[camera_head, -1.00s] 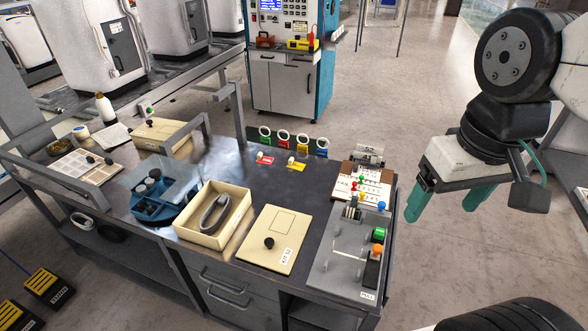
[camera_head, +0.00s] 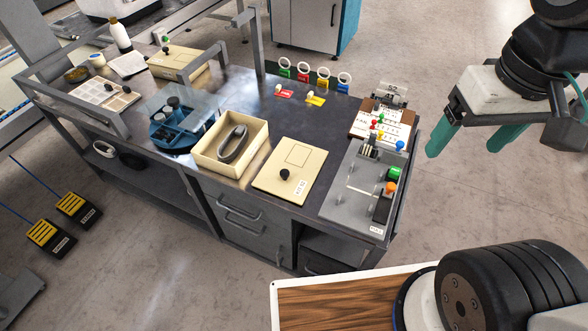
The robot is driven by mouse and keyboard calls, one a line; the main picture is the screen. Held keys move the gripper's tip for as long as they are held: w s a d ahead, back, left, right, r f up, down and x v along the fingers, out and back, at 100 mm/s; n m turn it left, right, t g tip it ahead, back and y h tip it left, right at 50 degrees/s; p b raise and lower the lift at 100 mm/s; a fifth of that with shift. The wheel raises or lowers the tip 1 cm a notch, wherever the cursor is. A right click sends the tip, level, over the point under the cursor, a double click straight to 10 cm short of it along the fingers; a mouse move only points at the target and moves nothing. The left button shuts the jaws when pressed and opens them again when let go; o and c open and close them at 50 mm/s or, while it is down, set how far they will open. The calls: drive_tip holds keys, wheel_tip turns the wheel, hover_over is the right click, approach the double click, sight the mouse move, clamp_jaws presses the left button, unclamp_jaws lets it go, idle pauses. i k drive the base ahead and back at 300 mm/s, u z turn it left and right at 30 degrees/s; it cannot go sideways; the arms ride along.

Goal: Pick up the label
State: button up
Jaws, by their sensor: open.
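A small red label (camera_head: 285,94) with a pale knob lies flat on the dark bench top, near its back edge. A similar yellow label (camera_head: 315,100) with a pale knob lies just right of it. I cannot tell which one the task means. Small white printed stickers also show on the beige lid (camera_head: 290,172) and the grey panel (camera_head: 352,195). My gripper (camera_head: 463,150), with two teal fingers, is open and empty. It hangs right of the bench in the picture, apart from both labels.
Behind the labels stand several coloured ring-topped tags (camera_head: 323,80). A white board with coloured pegs (camera_head: 383,122) stands to their right. A beige box (camera_head: 260,150) holding a dark loop and a blue device (camera_head: 175,128) stand at the front and left. Bare bench surrounds the labels.

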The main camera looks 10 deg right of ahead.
sight(311, 98)
drive_tip(key=k, duration=0.5)
drive_tip(key=u, duration=2.05)
drive_tip(key=i, duration=2.2)
drive_tip(key=z, duration=3.1)
drive_tip(key=i, duration=0.5)
drive_tip(key=u, duration=0.05)
